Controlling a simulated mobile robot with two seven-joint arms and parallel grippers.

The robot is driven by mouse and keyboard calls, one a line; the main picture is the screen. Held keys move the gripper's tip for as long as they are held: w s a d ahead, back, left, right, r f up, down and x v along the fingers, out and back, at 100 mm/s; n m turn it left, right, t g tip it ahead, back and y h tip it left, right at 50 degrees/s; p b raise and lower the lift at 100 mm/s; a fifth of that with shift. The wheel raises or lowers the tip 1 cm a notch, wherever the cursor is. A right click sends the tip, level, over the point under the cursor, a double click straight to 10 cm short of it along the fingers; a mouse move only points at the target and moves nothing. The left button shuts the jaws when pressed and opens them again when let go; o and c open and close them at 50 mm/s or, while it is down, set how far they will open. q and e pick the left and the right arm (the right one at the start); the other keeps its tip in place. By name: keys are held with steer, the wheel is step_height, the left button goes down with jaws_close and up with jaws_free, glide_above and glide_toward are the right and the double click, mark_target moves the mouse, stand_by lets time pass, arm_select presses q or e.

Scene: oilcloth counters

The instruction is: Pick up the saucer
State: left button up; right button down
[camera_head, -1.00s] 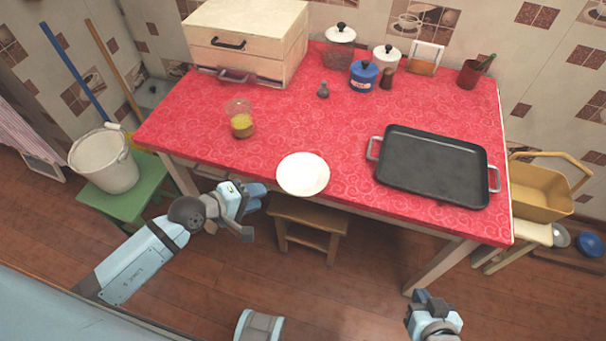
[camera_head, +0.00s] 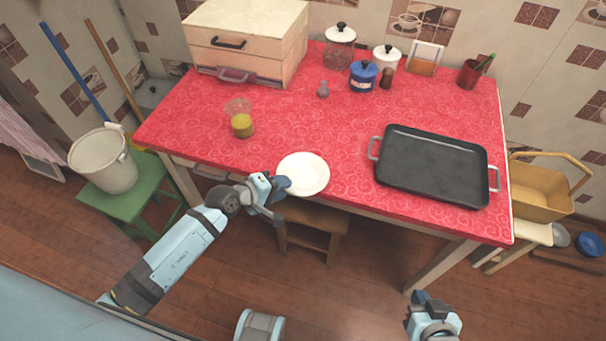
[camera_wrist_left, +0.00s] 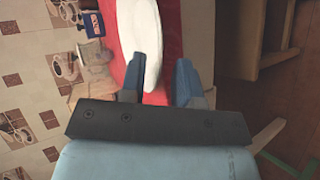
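The white round saucer (camera_head: 308,174) lies flat near the front edge of the red counter. My left gripper (camera_head: 277,188) is at the saucer's left front rim. In the left wrist view, the gripper (camera_wrist_left: 160,78) is open, with its two blue fingers apart. The saucer (camera_wrist_left: 139,28) shows just past the fingertips there, and its near rim reaches toward the gap, closer to the left finger. I cannot tell whether a finger touches it. My right gripper (camera_head: 422,298) is low in front of the counter, away from the saucer; its opening is unclear.
A black tray (camera_head: 432,168) with handles lies right of the saucer. A glass with yellow liquid (camera_head: 242,125) stands to the left. Jars and a wooden drawer box (camera_head: 247,40) stand at the back. A stool (camera_head: 308,235) is under the counter's front edge.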

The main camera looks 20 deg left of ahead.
arm_select(q)
jaws_close()
steer(key=shift+r, duration=0.1)
